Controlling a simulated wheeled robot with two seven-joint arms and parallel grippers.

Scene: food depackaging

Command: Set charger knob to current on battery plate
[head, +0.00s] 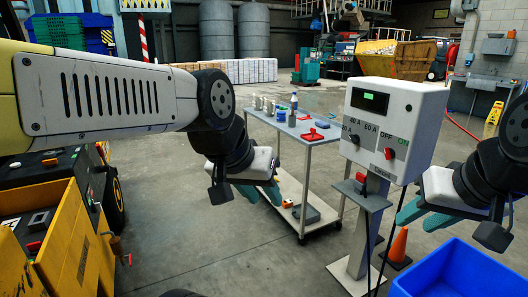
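The white charger box (397,112) stands on a post right of centre, with a lit green display (371,100). Its black knob (354,139) sits at the lower left of the front among ampere labels; its exact pointer direction is too small to tell. A red switch (390,153) sits by the OFF and ON labels. My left gripper (262,193) is open and empty, left of the charger and apart from it. My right gripper (422,215) is open and empty, below and right of the charger box. No readable battery plate shows.
A grey trolley (325,133) with bottles and red items stands behind. A small shelf (361,196) and hanging cables are on the charger post. A blue bin (455,272) is at lower right, an orange cone (398,247) beside the post. A yellow machine (62,230) stands at left.

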